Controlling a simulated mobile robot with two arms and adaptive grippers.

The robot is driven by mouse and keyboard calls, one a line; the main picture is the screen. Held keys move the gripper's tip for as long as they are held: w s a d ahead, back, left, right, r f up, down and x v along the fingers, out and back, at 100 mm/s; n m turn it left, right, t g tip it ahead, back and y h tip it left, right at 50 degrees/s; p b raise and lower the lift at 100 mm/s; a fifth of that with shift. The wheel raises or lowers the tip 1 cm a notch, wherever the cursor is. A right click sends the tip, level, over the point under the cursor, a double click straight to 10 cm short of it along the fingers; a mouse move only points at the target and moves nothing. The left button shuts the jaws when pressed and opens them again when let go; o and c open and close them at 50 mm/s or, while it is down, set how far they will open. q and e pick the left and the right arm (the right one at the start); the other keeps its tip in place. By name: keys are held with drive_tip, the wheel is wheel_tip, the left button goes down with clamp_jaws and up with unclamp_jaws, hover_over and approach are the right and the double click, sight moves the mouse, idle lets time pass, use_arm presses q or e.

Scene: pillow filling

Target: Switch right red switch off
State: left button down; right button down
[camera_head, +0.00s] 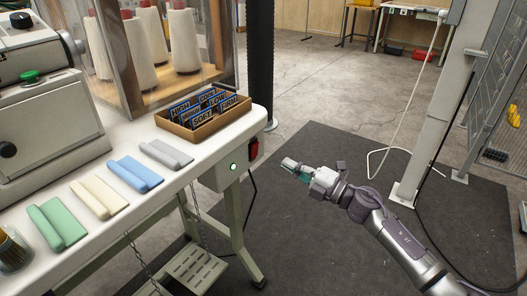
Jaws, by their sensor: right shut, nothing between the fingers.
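A red switch (254,149) sits on the right side of a pale box under the right end of the white table. It is partly seen edge-on, so its on or off position cannot be told. A small green light (232,167) glows on the front of the same box. My right gripper (289,164) is shut and empty. In the picture it is to the right of the switch and slightly lower, apart from it. My left gripper is not in view.
The white table (120,215) holds folded fabric pieces, a labelled card box (204,113), thread cones behind clear panels and a machine at the left. A dark cable hangs below the switch. A grey post (440,110) stands at the right. The dark mat (325,240) has bare room.

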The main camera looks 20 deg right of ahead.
sight(256, 147)
drive_tip(key=x, duration=0.8)
drive_tip(key=shift+w+a, duration=0.25)
drive_tip(key=shift+w, duration=0.15)
drive_tip(key=shift+w+a+r, duration=0.1)
